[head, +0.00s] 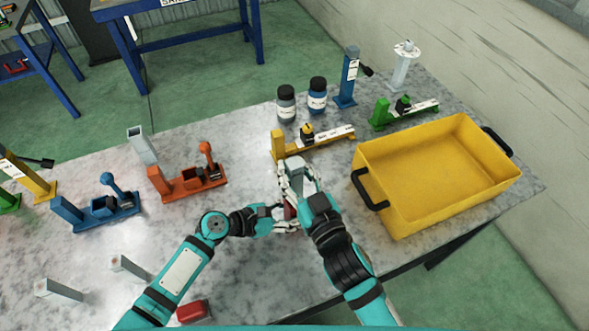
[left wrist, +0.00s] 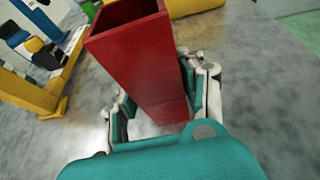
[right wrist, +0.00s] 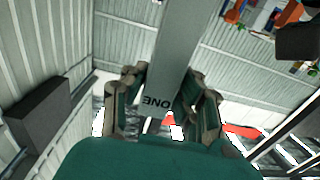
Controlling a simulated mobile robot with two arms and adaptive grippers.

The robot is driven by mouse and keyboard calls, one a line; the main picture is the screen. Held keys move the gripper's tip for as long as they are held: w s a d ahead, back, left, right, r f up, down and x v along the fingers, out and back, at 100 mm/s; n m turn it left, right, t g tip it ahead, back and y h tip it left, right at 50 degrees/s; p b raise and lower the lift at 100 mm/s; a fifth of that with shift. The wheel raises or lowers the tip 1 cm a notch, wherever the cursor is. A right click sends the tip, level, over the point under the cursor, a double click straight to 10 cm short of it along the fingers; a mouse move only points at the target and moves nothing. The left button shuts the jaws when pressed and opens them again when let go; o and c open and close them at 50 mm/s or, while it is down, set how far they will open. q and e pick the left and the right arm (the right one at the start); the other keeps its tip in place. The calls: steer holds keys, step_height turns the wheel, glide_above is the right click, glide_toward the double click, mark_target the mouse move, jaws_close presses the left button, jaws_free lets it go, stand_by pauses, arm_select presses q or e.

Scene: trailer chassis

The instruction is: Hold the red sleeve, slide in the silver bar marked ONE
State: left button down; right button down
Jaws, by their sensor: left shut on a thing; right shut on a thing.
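The red sleeve (left wrist: 145,65) is a square tube, tilted, with its open top showing dark inside in the left wrist view. My left gripper (left wrist: 160,115) is shut around it. In the head view only a small bit of the sleeve (head: 290,212) shows between the hands, by my left gripper (head: 284,222). My right gripper (right wrist: 160,100) is shut on the silver bar (right wrist: 178,45), whose ONE marking reads upside down between the fingers. In the head view my right gripper (head: 297,182) is just above the left one. The bar's lower end and its gap to the sleeve are hidden.
A yellow bin (head: 440,200) with black handles stands at right. Orange (head: 190,182), blue (head: 100,210) and yellow (head: 312,143) fixtures stand on the table. Loose silver bars (head: 128,267) stand at lower left, near a red block (head: 193,311). Two dark jars (head: 286,103) stand behind.

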mark_target(298, 192)
steer(key=shift+f, duration=1.2)
steer(key=shift+f, duration=0.35)
steer(key=shift+f, duration=1.2)
steer(key=shift+f, duration=0.35)
steer(key=shift+f, duration=0.9)
steer(key=c, duration=1)
jaws_free()
steer(key=v, duration=1.2)
